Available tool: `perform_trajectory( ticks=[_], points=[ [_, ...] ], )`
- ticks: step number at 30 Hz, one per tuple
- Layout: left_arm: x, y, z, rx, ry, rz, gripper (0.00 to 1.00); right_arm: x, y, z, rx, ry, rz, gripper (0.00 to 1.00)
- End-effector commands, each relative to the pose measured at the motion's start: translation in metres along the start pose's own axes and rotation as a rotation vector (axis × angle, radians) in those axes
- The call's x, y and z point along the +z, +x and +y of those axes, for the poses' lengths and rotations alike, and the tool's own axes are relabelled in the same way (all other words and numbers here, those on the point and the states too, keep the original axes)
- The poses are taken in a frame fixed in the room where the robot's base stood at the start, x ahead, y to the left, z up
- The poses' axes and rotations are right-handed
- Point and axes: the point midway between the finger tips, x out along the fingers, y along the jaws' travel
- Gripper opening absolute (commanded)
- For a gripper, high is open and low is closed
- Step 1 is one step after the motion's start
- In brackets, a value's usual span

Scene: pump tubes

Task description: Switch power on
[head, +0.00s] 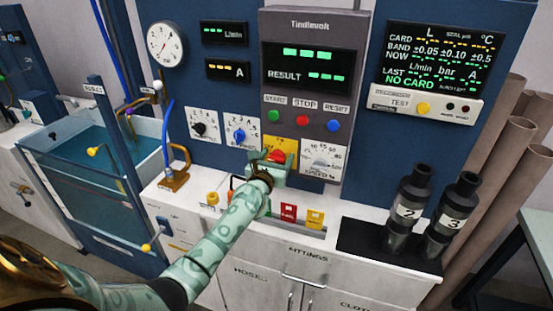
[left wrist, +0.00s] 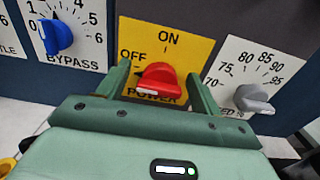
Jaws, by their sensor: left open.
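The red power knob (left wrist: 157,80) sits on a yellow plate (left wrist: 180,40) marked OFF at the left and ON at the top. The knob lies roughly crosswise; its exact setting is hard to tell. My left gripper (left wrist: 160,86) is open, with one green finger on each side of the knob. Whether the fingers touch it cannot be told. In the head view my left gripper (head: 269,160) is at the panel, partly covering the red knob (head: 277,156) and yellow plate (head: 283,144). My right gripper is not in view.
The bypass knob (left wrist: 56,37) is left of the plate and the grey speed knob (left wrist: 253,99) is close to its right. Start, stop (head: 303,119) and reset buttons are above. Two dark numbered cylinders (head: 408,205) stand on a black mat at right. A water tank (head: 85,165) stands at left.

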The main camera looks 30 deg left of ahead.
Motion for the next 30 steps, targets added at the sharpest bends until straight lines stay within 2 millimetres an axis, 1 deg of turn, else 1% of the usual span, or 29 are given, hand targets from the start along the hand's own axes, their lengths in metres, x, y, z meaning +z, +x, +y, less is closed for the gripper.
perform_trajectory(
  ticks=[2, 3, 5, 6, 7, 8, 15, 20, 26, 30],
  points=[
    [0.000, 0.000, 0.000, 0.000, 0.000, 0.000, 0.65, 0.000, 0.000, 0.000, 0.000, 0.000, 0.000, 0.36],
    [0.000, 0.000, 0.000, 0.000, 0.000, 0.000, 0.63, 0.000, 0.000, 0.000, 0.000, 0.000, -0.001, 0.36],
    [0.000, 0.000, 0.000, 0.000, 0.000, 0.000, 0.46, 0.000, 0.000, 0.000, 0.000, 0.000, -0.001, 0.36],
    [0.000, 0.000, 0.000, 0.000, 0.000, 0.000, 0.35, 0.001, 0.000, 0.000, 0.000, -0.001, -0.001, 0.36],
    [0.000, 0.000, 0.000, 0.000, 0.000, 0.000, 0.27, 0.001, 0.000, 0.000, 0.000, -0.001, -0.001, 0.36],
    [0.000, 0.000, 0.000, 0.000, 0.000, 0.000, 0.21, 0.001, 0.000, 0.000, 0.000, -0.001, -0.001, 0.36],
    [0.000, -0.001, 0.000, 0.000, 0.009, 0.000, 0.21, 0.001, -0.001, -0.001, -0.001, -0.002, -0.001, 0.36],
    [0.001, -0.001, 0.000, 0.000, 0.054, 0.000, 0.21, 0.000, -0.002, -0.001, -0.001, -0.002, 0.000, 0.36],
    [0.001, -0.001, -0.001, -0.001, 0.178, 0.000, 0.21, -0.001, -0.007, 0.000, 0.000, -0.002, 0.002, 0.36],
    [0.001, -0.001, -0.001, 0.000, 0.298, 0.001, 0.21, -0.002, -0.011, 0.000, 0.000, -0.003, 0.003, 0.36]
  ],
)
